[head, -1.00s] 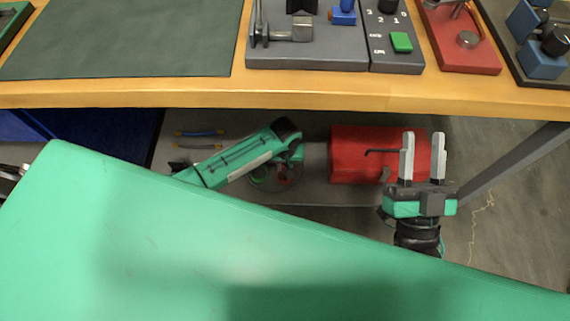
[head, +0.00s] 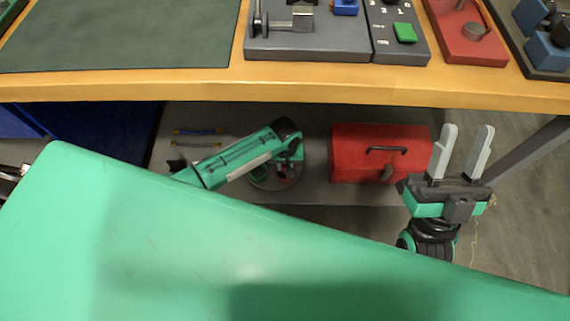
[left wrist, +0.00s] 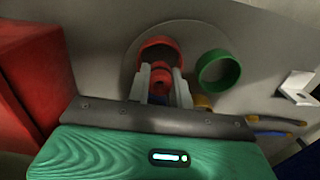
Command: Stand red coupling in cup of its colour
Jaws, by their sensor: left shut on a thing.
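In the left wrist view my left gripper (left wrist: 162,92) is shut on the red coupling (left wrist: 160,77), which shows between its two grey fingers. The red cup (left wrist: 160,44) is right at the fingertips, its rim just beyond the coupling. I cannot tell whether the coupling's end is inside the cup. A green cup (left wrist: 219,69) stands to the right, apart from the gripper. In the head view my left arm reaches under the bench; its gripper (head: 292,158) is small and partly hidden over the round tray. My right gripper (head: 468,134) is open and empty at the right.
Blue-and-yellow pieces (head: 197,132) and a white bracket (left wrist: 298,86) lie nearby. The wooden bench edge (head: 300,88) passes above the shelf.

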